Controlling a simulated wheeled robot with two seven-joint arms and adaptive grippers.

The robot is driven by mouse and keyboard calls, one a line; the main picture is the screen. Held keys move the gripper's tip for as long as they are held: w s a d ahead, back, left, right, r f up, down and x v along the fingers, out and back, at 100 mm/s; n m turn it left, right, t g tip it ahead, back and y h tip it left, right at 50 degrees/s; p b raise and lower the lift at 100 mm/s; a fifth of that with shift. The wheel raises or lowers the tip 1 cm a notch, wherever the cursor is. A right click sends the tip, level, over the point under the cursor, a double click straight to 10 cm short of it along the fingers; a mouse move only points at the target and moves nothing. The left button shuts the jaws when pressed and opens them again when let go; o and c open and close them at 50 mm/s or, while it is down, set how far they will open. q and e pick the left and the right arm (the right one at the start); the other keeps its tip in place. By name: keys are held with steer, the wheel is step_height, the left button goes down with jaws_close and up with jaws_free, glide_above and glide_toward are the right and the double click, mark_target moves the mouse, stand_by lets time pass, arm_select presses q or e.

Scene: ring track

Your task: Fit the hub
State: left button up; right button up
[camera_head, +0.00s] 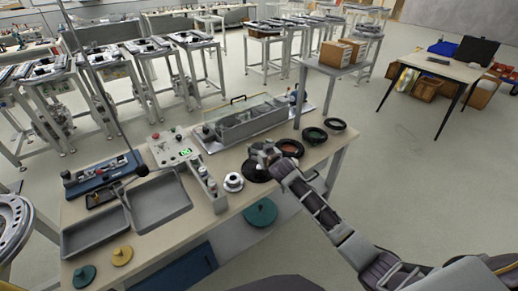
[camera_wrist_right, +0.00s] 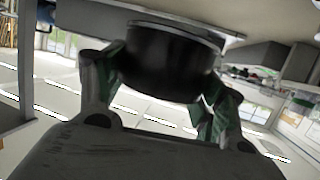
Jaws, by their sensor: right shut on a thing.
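My right gripper (camera_head: 264,152) is over the bench, just above a black disc (camera_head: 254,172). In the right wrist view its two fingers (camera_wrist_right: 158,88), with green pads, are shut on a dark round part (camera_wrist_right: 165,65) with a paler rim at its top. This part looks like a hub, but I cannot tell for sure. In the head view the gripper mostly hides it. A white stepped round piece with a dark centre (camera_head: 233,183) stands on the bench to the left of the gripper. My left gripper is not in view.
Several dark rings, one of them here (camera_head: 314,135), lie to the right of the gripper. A clear-covered machine (camera_head: 247,122) stands behind. A control box (camera_head: 185,153), grey trays (camera_head: 160,203), a yellow disc (camera_head: 122,256) and a teal disc (camera_head: 84,276) are to the left.

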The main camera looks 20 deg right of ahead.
mark_target(259, 168)
steer(key=shift+a+r, duration=0.1)
steer(key=shift+r, duration=0.05)
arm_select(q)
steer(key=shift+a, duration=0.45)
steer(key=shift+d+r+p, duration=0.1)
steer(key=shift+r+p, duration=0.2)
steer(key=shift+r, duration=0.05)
arm_select(e)
steer(key=shift+f+b, duration=0.65)
steer(key=shift+f, duration=0.35)
steer(key=shift+f+b, duration=0.7)
steer(key=shift+f, duration=0.9)
steer(key=shift+f+b, duration=0.3)
steer(key=shift+b, duration=0.15)
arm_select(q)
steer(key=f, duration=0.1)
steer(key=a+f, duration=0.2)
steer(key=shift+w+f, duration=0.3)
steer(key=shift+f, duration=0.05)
